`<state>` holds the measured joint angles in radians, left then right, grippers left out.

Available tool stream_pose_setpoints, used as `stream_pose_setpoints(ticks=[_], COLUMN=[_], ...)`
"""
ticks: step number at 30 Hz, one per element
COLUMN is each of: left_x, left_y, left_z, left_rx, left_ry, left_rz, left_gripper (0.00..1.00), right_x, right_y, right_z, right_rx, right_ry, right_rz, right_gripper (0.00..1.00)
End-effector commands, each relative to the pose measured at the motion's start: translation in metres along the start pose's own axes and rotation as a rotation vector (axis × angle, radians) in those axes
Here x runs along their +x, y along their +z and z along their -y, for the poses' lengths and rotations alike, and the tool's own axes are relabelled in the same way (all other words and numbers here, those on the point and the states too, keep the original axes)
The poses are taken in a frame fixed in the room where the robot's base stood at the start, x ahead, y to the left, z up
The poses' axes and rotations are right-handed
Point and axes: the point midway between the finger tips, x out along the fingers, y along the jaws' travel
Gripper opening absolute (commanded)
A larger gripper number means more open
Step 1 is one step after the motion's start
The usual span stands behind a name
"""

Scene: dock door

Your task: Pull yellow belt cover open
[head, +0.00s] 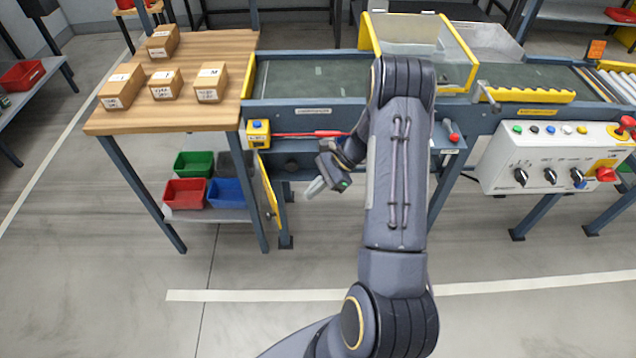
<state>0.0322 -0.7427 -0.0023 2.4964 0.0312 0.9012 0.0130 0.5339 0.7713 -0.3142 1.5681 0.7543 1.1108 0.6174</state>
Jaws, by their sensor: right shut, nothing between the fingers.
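A yellow panel (266,190) hangs below the near side of the conveyor, left of my right gripper. I see it almost edge-on, standing out from the conveyor frame, with a small knob low on it. It looks swung open. My right gripper (315,188) is shut and empty, a short way right of the panel and apart from it in the picture. My right forearm hides part of the conveyor front. My left gripper is out of view.
The conveyor belt (310,80) carries a yellow-framed clear guard (457,50). A red-handled bar (330,133) lies along its front. A wooden table (215,50) with several boxes stands left, with coloured bins below. A control box (550,155) is at right. The near floor is clear.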

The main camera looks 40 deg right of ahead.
Motion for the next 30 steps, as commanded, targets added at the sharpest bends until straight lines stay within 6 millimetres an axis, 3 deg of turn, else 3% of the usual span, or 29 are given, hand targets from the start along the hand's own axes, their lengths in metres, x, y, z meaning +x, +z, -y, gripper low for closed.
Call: stream_pose_setpoints(ticks=[6,12,30], left_x=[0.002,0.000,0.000], left_y=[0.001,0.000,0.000], left_z=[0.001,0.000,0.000], left_rx=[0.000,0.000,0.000], left_ry=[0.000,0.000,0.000], left_rz=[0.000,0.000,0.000], left_gripper=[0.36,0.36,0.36], right_x=[0.050,0.071,0.081], right_y=[0.000,0.020,0.029], right_z=[-0.001,0.000,0.000], right_rx=[-0.001,-0.005,-0.001], right_ry=[0.005,0.002,-0.003], right_rz=[0.002,0.000,0.000], right_gripper=[0.00,0.00,0.00])
